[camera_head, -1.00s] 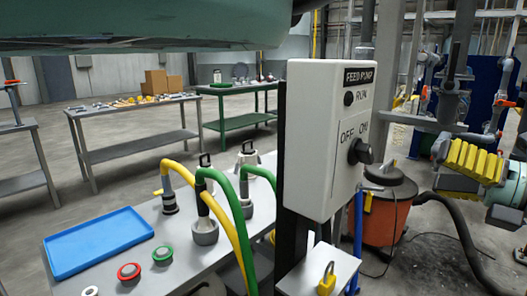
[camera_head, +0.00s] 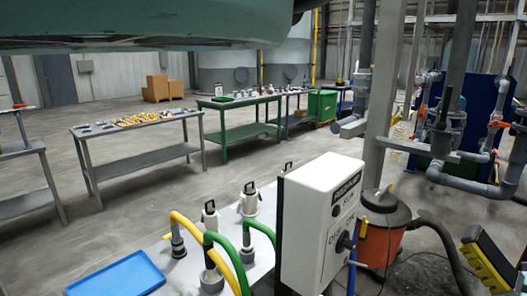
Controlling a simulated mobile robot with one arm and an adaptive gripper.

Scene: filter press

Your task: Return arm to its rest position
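My gripper is not visible in the head view. A large green-grey surface (camera_head: 150,27) hangs across the top left and hides what lies behind it; I cannot tell whether it is part of my arm. A white feed pump control box (camera_head: 308,225) with a dark knob (camera_head: 345,241) stands at the lower middle, seen from above. Nothing is seen touching the knob.
A work table holds a blue tray (camera_head: 118,275), yellow hoses (camera_head: 186,222) and green hoses (camera_head: 222,242). An orange vacuum (camera_head: 386,228) and pipes (camera_head: 470,180) stand on the right. Grey and green benches (camera_head: 240,105) line the back. Floor between is open.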

